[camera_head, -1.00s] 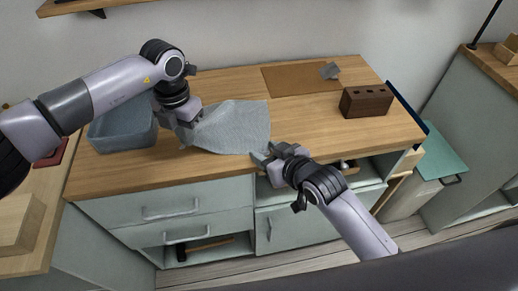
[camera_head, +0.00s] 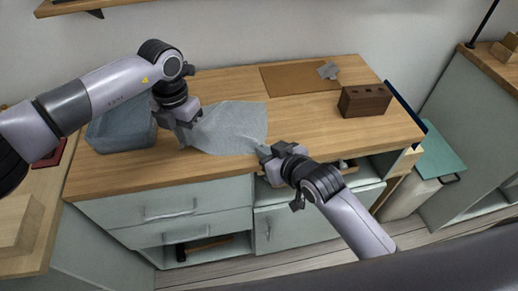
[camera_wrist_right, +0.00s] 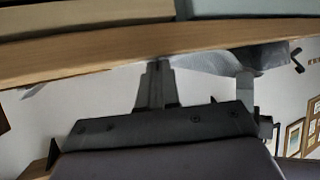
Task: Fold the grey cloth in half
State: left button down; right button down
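The grey cloth (camera_head: 232,128) lies rumpled on the wooden counter, between my two grippers. My left gripper (camera_head: 183,141) points down at the cloth's left end and appears shut on it; its fingertips are partly hidden. My right gripper (camera_head: 263,152) is at the cloth's near right corner by the counter's front edge. Its fingers look shut on that corner, which is drawn to a point. In the right wrist view the right fingers (camera_wrist_right: 155,68) are together, with the cloth (camera_wrist_right: 205,62) running right from their tips.
A grey-blue bin (camera_head: 120,132) stands left of the cloth, close to my left gripper. A brown block with holes (camera_head: 365,101) and a brown mat (camera_head: 290,80) with a small grey item (camera_head: 328,70) are at the right. The counter (camera_head: 320,125) between is clear.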

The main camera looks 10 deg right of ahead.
jog(key=shift+r, duration=2.4)
jog(key=shift+r, duration=0.1)
